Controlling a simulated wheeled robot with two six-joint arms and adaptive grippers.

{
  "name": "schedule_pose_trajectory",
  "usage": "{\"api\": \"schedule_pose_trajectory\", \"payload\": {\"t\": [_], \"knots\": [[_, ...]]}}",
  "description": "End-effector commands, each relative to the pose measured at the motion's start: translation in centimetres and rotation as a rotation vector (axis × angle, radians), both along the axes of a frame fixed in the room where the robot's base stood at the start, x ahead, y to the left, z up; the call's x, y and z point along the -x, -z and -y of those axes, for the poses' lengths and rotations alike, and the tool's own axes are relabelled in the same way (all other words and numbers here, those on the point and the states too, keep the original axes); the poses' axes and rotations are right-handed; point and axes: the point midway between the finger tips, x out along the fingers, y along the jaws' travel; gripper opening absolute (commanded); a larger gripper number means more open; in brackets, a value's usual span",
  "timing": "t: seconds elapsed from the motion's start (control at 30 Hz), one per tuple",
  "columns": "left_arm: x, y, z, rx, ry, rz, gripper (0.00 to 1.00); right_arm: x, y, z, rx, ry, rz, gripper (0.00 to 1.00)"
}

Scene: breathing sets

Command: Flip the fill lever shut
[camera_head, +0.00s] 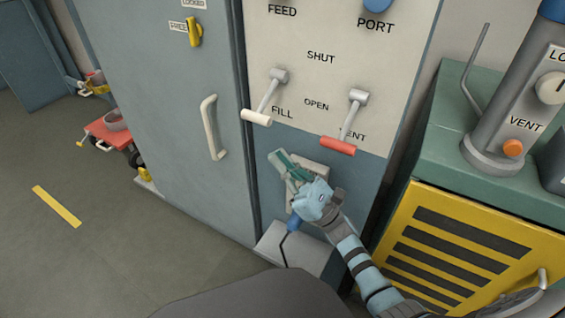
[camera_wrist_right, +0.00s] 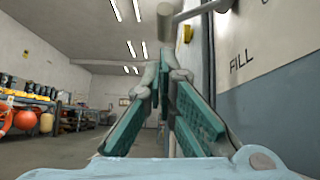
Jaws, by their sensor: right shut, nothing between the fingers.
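The fill lever is a grey arm with a cream handle (camera_head: 257,117), hanging down and slanting left from its pivot on the pale panel. The word FILL is beside it, SHUT is above and OPEN is below to the right. My right gripper (camera_head: 280,160) is below the cream handle, apart from it, with its teal fingers together and nothing between them. In the right wrist view the cream handle (camera_wrist_right: 165,22) shows at the top, just beyond the closed fingertips (camera_wrist_right: 163,62). My left gripper is not in view.
A vent lever with a red handle (camera_head: 338,146) hangs to the right of the fill lever. A blue-grey cabinet door (camera_head: 165,100) with a white pull handle (camera_head: 211,128) is on the left. A yellow slatted cabinet (camera_head: 450,250) stands at the right.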

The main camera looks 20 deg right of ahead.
Motion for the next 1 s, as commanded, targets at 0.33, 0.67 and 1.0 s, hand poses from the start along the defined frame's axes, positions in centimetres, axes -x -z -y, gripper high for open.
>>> {"api": "schedule_pose_trajectory", "payload": {"t": [0.33, 0.67, 1.0], "knots": [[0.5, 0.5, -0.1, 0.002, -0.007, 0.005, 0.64, -3.0, -4.2, -2.9, -0.001, -0.001, 0.001, 0.00], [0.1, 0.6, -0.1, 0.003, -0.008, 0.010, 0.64, -3.4, -4.6, -3.2, 0.000, -0.001, 0.000, 0.00], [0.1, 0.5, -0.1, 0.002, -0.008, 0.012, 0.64, -4.0, -4.9, -2.4, -0.021, 0.020, -0.016, 0.00]]}}
